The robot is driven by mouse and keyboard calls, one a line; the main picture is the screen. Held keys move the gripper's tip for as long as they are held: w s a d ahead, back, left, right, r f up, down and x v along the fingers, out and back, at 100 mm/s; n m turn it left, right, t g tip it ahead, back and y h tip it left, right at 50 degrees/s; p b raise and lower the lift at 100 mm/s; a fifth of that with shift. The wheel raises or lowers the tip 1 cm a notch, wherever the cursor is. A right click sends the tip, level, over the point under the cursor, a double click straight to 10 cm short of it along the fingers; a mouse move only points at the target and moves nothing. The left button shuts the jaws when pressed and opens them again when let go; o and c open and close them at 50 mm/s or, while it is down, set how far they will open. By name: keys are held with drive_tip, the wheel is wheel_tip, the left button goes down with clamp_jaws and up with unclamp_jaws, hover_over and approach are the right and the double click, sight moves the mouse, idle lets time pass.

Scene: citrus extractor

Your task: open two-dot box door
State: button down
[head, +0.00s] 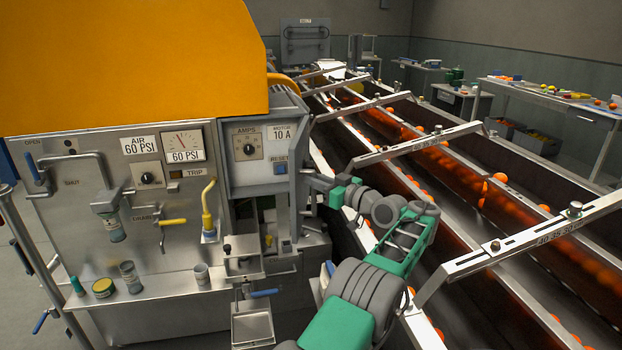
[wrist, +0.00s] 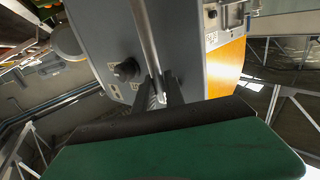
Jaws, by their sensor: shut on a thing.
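The grey control box (head: 262,168) stands on the machine's front, with an AMPS dial (head: 248,149) and a blue RESET part (head: 281,167) on its face. My gripper (head: 310,180) is at the box's right edge. In the wrist view the fingers (wrist: 160,92) are shut on a thin upright metal bar (wrist: 147,40), which runs along the grey box between two grey faces. A black knob (wrist: 127,70) shows left of the bar. The fingertips are partly hidden in the head view.
The steel panel (head: 100,190) with gauges, levers and a yellow handle (head: 208,210) is left of the box. Conveyor lanes with oranges and metal crossbars (head: 420,142) lie close right of my arm.

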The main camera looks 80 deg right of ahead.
drive_tip(key=shift+s+d+r, duration=0.15)
drive_tip(key=shift+r, duration=0.1)
drive_tip(key=c, duration=1.8)
unclamp_jaws()
drive_tip(key=o, duration=0.4)
drive_tip(key=shift+f, duration=0.1)
drive_tip(key=shift+f, duration=0.1)
